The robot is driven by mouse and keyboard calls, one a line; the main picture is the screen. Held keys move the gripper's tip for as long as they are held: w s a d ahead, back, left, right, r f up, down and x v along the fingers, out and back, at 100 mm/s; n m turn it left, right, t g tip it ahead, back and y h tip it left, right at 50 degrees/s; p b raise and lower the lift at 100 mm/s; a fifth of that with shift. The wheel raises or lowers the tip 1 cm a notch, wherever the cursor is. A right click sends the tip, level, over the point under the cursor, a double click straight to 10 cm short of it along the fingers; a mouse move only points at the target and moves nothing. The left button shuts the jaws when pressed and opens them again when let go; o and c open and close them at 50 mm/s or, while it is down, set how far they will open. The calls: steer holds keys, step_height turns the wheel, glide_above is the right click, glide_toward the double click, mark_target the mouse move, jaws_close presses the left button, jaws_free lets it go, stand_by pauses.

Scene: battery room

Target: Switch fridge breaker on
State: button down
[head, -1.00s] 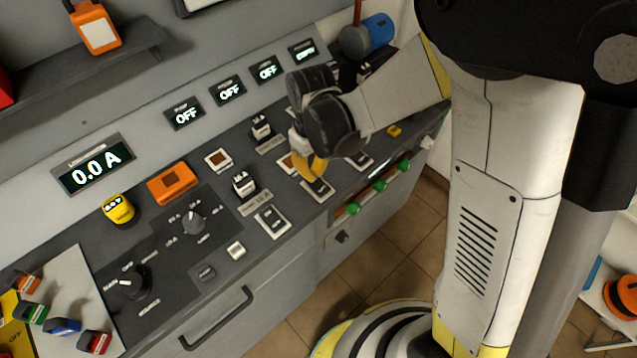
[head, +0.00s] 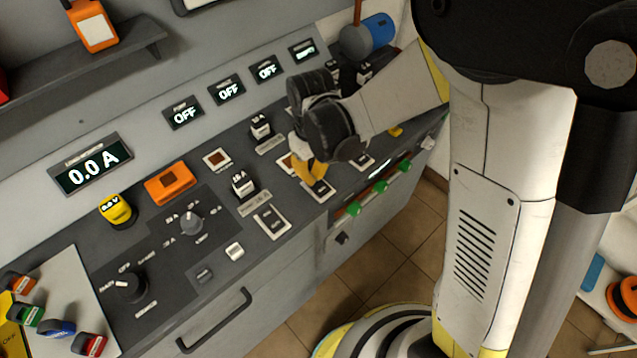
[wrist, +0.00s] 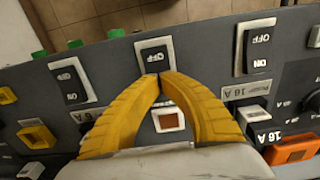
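Three rocker breakers marked ON and OFF line the panel's front: a left one (head: 272,221), a middle one (head: 319,191) and a right one (head: 364,161). Their name plates are too small or hidden to pick out the fridge one surely. My gripper (head: 314,181) points down at the middle breaker. In the wrist view my gripper's yellow fingers (wrist: 160,77) are shut, tips together at the ON end of the middle breaker (wrist: 156,57). I cannot tell whether they touch it. Three displays, left (head: 184,114), middle (head: 228,91) and right (head: 266,69), read OFF.
An ammeter (head: 91,165) reads 0.0 A. Upright 16 A blocks, one left (head: 243,185) and one behind (head: 260,127), stand near the breakers. Green knobs (head: 354,208) line the panel's front edge. An orange block (head: 171,183) and dials (head: 190,220) lie left.

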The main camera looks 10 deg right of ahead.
steer(key=shift+f, duration=0.25)
steer(key=shift+r, duration=0.1)
steer(key=shift+r+p, duration=2.45)
steer(key=shift+r, duration=1.05)
steer(key=shift+d+r, duration=0.15)
steer(key=shift+r, duration=0.05)
steer(key=s+d+r+m+t+b, duration=0.2)
steer(key=s+d+r+m+t, duration=0.4)
steer(key=s+d+r, duration=0.5)
step_height(320, 180, up, 2)
steer(key=shift+d+r+m+t+b, duration=0.2)
steer(key=shift+d+m+t+b, duration=0.3)
steer(key=shift+d, duration=0.6)
